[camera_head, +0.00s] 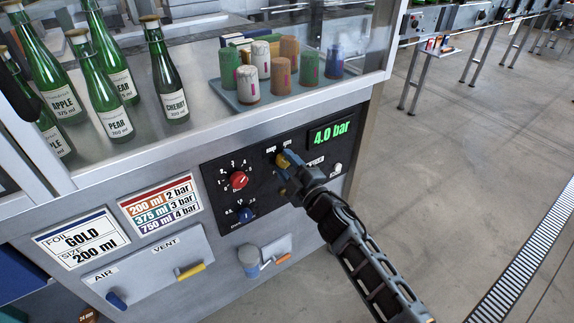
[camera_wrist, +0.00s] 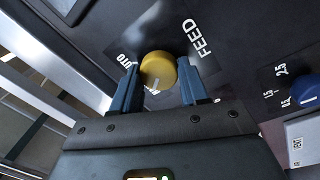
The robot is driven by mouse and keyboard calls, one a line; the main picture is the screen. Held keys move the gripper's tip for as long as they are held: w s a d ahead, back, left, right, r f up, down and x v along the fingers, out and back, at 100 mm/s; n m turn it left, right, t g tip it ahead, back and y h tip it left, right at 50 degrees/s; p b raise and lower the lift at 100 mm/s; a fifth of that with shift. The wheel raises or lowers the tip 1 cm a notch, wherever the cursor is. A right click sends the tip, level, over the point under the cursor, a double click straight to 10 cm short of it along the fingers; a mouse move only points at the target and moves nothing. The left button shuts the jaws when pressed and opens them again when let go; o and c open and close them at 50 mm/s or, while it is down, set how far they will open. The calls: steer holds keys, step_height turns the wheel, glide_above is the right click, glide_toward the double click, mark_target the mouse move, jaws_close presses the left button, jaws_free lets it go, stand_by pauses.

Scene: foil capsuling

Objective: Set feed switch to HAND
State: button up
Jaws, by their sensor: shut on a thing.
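The feed switch (camera_wrist: 158,68) is a round yellow knob on a black panel, with the word FEED beside it in the wrist view. My gripper (camera_wrist: 161,88) has its two blue fingers on either side of the knob and is shut on it. The knob's pale mark points down in the wrist view, toward my gripper's palm. The AUTO label shows left of the knob; no HAND label can be read. In the head view the yellow knob (camera_head: 283,159) is partly hidden by my gripper (camera_head: 289,172).
The panel (camera_head: 216,185) also carries a red knob (camera_head: 238,180), a blue knob (camera_head: 246,214) and a green display (camera_head: 330,133) reading 4.0 bar. Bottles and a tray (camera_head: 231,101) of foil capsules stand above, behind glass. Open floor lies to the right.

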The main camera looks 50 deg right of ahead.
steer(key=o, duration=1)
steer(key=shift+o, duration=0.2)
steer(key=b+v, duration=0.1)
steer(key=v, duration=0.6)
steer(key=shift+s+a, duration=0.2)
steer(key=shift+s, duration=0.15)
